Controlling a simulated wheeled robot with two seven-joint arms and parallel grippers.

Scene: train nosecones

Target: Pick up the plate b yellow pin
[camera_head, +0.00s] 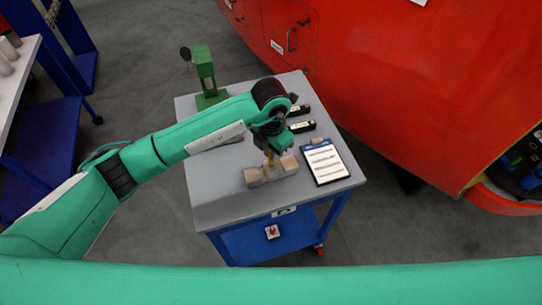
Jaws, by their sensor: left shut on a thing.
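The yellow pin (269,158) shows as a small yellow upright piece under my left gripper (272,150). The gripper points down and is shut on the pin. Just below it, a beige block-like plate (271,172) lies on the grey table top. I cannot tell whether the pin still touches this plate. The fingers are small and partly hidden by my wrist. My right gripper is not in view.
The grey table (225,208) carries a clipboard (324,162), dark tools (302,126) and a green stand (205,75). A large red nosecone (400,70) stands behind on the right. A white-topped bench (18,75) is at the left.

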